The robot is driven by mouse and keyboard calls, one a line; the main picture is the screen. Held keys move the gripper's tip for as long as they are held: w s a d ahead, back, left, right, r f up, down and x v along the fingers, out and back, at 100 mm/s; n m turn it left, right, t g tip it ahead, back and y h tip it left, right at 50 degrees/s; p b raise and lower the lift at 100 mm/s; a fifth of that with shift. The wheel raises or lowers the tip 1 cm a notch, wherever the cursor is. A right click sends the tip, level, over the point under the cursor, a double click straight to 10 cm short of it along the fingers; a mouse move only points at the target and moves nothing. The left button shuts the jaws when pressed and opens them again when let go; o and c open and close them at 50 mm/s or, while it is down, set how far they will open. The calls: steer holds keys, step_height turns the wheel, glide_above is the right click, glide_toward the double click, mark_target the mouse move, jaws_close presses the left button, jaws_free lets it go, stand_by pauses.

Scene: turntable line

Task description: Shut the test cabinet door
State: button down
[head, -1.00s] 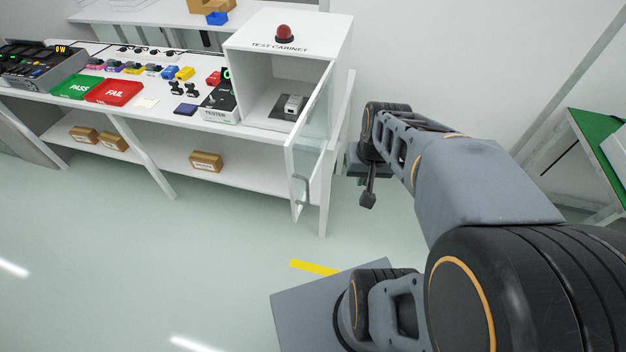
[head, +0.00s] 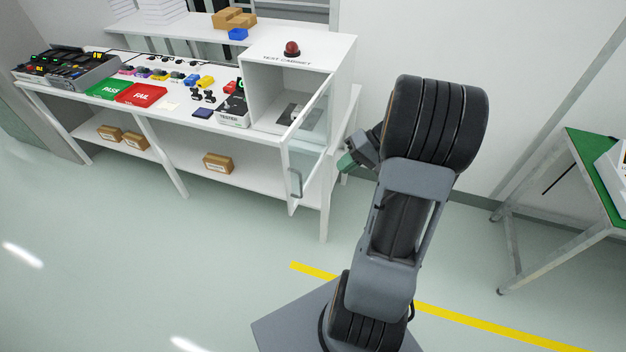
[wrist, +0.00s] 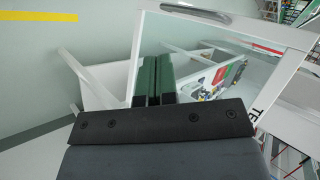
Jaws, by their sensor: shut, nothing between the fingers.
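The white test cabinet (head: 325,50) stands at the right end of the bench, with a red dome lamp on top. Its glass door (head: 308,150) with a white frame hangs wide open towards the front, with a handle (head: 295,184) near its lower free edge. My gripper (head: 348,161) is just right of the door, partly hidden by my wrist. In the wrist view my gripper's green fingers (wrist: 153,70) are together and empty, in front of the door's glass (wrist: 200,60). The handle shows at the top (wrist: 195,14). Whether the fingers touch the door I cannot tell.
A small device on a dark mat (head: 308,118) lies inside the cabinet. A tester (head: 233,112), a red FAIL tray (head: 141,95) and a green PASS tray (head: 107,89) are left of it. A green-topped table (head: 585,150) stands at the right. The floor in front is clear.

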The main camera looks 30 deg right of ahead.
steer(key=w+a+f+p, duration=0.2)
steer(key=a+f, duration=0.3)
steer(key=a, duration=0.3)
steer(key=shift+w+a, duration=0.4)
